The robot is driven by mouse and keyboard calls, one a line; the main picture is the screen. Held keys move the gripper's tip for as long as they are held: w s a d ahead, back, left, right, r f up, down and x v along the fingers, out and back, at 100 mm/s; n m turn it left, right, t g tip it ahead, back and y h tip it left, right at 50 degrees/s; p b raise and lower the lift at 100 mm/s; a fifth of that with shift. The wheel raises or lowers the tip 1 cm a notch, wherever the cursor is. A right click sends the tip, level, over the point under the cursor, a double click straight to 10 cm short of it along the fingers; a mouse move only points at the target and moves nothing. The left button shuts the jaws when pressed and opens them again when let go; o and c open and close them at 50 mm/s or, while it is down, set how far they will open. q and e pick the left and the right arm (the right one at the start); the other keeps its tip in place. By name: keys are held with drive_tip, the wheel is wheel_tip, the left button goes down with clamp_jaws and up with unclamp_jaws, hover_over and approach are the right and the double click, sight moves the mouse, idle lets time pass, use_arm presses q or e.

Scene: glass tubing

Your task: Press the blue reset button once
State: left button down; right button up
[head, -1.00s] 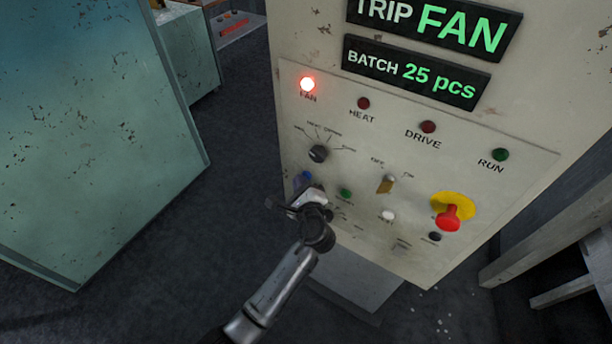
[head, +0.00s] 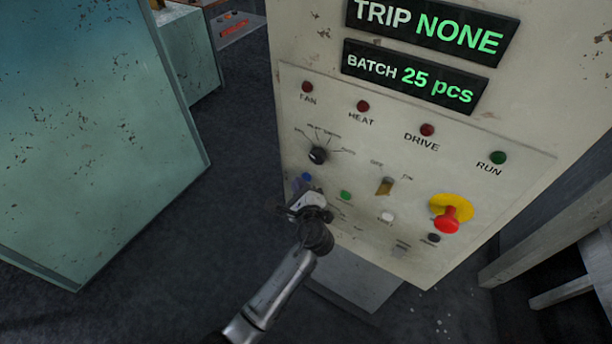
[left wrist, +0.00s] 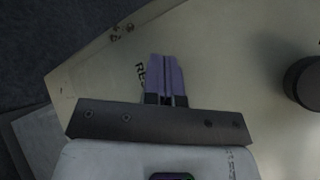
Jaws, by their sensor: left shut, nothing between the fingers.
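The blue reset button (head: 307,177) is at the lower left of the cream control panel (head: 330,110), below the black rotary knob. My left gripper (head: 299,187) is shut and empty, with its fingertips right beside the button in the head view. In the left wrist view the purple fingers (left wrist: 166,78) are together and point at the panel, next to a partly covered label starting "RE". The button is not seen there, and I cannot tell whether the fingertips touch it. The trip display (head: 430,27) reads NONE. My right gripper is not in view.
The FAN lamp (head: 307,87) is dark. A teal cabinet (head: 90,140) stands left, with open floor between.

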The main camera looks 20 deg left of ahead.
use_arm(q)
drive_tip(key=shift+s, duration=0.35)
drive_tip(key=s+p, duration=0.2)
drive_tip(key=s, duration=0.1)
drive_tip(key=s+p, duration=0.1)
drive_tip(key=s, duration=0.1)
drive_tip(key=shift+a, duration=0.4)
idle(0.8)
